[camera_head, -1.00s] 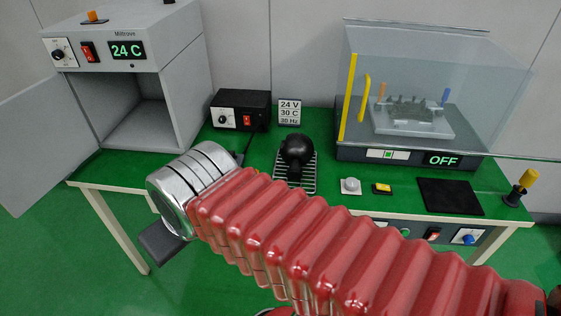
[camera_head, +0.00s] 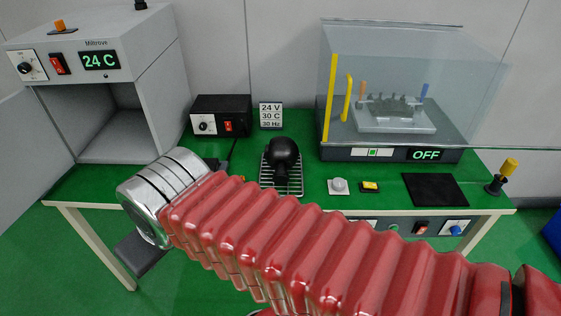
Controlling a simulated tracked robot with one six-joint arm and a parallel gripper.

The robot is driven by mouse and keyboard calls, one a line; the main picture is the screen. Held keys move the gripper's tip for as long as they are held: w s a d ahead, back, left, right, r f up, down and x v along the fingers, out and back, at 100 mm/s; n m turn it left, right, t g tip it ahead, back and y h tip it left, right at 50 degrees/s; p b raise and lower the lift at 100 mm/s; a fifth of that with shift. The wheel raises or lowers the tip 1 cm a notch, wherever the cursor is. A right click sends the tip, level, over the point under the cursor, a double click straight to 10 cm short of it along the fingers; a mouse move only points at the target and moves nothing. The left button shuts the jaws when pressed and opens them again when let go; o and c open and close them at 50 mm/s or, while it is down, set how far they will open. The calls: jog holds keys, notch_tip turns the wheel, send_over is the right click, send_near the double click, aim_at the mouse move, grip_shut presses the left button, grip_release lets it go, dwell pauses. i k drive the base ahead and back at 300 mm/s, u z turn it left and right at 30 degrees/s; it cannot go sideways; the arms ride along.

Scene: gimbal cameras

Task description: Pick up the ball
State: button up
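A black rounded, ball-like thing (camera_head: 283,153) sits on a small wire rack (camera_head: 293,187) in the middle of the green bench. A narrower dark part shows below its round top. My red ribbed arm crosses the front of the view, ending in a silver cuff at the left. A dark grey part of my gripper (camera_head: 143,254) shows below the cuff. The cuff hides most of the gripper, so its opening cannot be seen. The gripper end is left of and nearer than the ball-like thing, apart from it in the picture.
A grey oven (camera_head: 135,85) with an open door stands left. A black supply box (camera_head: 225,115) and a sign (camera_head: 270,115) are behind. A clear-covered machine (camera_head: 390,140) reading OFF stands right. A white knob (camera_head: 338,186), yellow button (camera_head: 370,186) and black pad (camera_head: 435,190) lie in front.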

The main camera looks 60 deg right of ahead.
aim_at(282, 153)
jog(key=i, duration=0.9)
jog(key=u, duration=0.05)
